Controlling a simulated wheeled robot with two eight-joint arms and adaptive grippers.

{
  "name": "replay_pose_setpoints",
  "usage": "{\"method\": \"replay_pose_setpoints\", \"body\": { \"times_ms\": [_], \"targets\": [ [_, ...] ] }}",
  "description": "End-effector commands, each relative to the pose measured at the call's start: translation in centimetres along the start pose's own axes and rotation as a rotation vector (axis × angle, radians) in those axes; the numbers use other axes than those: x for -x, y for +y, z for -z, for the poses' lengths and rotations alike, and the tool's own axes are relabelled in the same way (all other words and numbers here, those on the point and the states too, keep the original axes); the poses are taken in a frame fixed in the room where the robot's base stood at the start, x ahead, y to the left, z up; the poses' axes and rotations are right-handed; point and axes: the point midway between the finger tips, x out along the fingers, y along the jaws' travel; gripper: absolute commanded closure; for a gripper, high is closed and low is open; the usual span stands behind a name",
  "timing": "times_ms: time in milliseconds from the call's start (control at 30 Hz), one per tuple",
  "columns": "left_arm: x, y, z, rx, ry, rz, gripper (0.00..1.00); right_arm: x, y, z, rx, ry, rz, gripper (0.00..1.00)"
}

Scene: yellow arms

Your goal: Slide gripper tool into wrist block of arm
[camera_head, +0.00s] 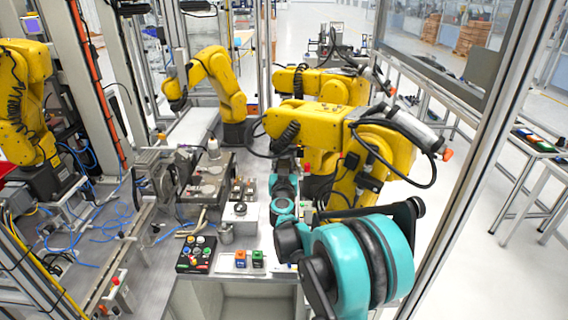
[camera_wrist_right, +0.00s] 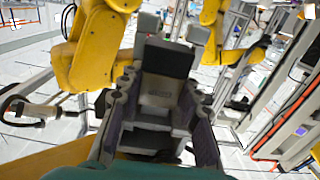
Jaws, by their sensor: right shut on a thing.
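My right gripper (camera_wrist_right: 152,112) fills the middle of the right wrist view. Its two grey and purple fingers are shut on a grey block-like tool (camera_wrist_right: 168,60), which stands between them with its far end pointing away from the wrist. A yellow arm (camera_wrist_right: 92,45) is close beyond the tool at the left; I cannot tell whether they touch. In the head view my teal and black right arm reaches up from the lower right to just below the near yellow arm (camera_head: 310,118). The tool and that arm's wrist block are not clear there. My left gripper is not in view.
Other yellow arms stand behind (camera_head: 325,84), at the back left (camera_head: 215,70) and at far left (camera_head: 25,105). A button box (camera_head: 196,254) and a white tray (camera_head: 240,262) with small coloured blocks sit on the bench front. Cables hang from the near yellow arm.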

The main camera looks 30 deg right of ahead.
Motion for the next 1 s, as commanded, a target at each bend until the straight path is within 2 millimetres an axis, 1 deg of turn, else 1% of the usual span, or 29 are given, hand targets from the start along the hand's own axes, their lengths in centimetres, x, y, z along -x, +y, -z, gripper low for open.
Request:
{"method": "replay_pose_setpoints", "body": {
  "times_ms": [133, 167, 200, 233, 533, 633, 767, 1000],
  "targets": [
    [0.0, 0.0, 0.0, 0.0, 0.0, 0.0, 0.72, 0.0, 0.0, 0.0, 0.0, 0.0, 0.0, 1.0],
    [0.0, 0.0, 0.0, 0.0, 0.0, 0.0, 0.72, 0.0, 0.0, 0.0, 0.0, 0.0, 0.0, 0.59],
    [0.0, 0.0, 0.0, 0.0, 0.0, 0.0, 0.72, 0.0, 0.0, 0.0, 0.0, 0.0, 0.0, 0.48],
    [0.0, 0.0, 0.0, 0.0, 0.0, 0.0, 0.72, 0.0, 0.0, 0.0, 0.0, 0.0, 0.0, 0.43],
    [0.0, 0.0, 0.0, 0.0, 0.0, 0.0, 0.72, 0.1, 0.0, 0.0, 0.0, 0.0, 0.0, 0.43],
    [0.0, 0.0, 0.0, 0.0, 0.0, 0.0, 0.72, 0.7, 0.0, 0.0, 0.0, 0.0, 0.001, 0.43],
    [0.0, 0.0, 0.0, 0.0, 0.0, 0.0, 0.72, 2.9, -0.1, 0.0, 0.0, 0.0, 0.002, 0.43],
    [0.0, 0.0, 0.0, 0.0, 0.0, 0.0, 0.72, 8.3, -0.1, 0.0, 0.0, 0.0, 0.002, 0.43]
  ]
}}
